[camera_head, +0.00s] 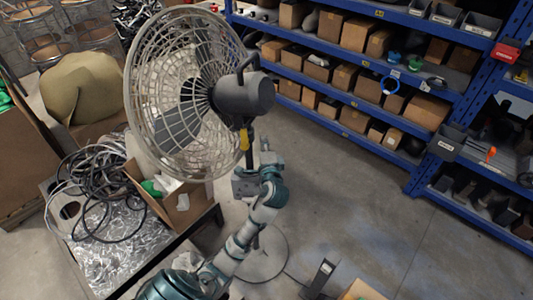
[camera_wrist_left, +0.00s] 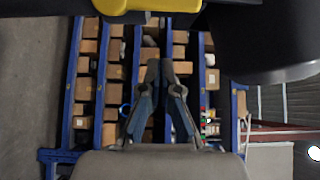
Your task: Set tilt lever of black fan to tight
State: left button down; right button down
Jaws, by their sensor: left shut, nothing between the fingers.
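The black fan (camera_head: 250,95) stands with its round wire cage facing left and its dark motor housing on the right. A yellow tilt lever (camera_head: 244,140) hangs below the housing at the top of the pole. In the left wrist view the yellow lever (camera_wrist_left: 145,5) shows at the top edge and the dark housing (camera_wrist_left: 265,40) at the upper right. My left gripper (camera_head: 265,147) is just right of the pole, close to the lever. In the left wrist view my left gripper (camera_wrist_left: 166,68) is shut and empty, with the lever apart from its fingertips. My right gripper is out of view.
The fan's round base (camera_head: 265,258) is on the floor, partly behind my left arm. A table (camera_head: 110,265) with coiled cables and an open carton (camera_head: 165,205) is at left. Blue shelving (camera_head: 345,97) with boxes lines the back and right. The floor at right is mostly clear.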

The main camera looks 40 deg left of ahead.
aim_at(245, 139)
pick_arm(q)
jog(key=s+a, duration=0.2)
jog(key=a, duration=0.1)
jog(key=shift+a, duration=0.3)
jog(key=n+p, duration=0.2)
jog(key=a+n+p, duration=0.1)
jog(key=shift+s+r+g+h, duration=0.3)
jog(key=shift+s+r, duration=0.05)
jog(key=shift+p, duration=0.35)
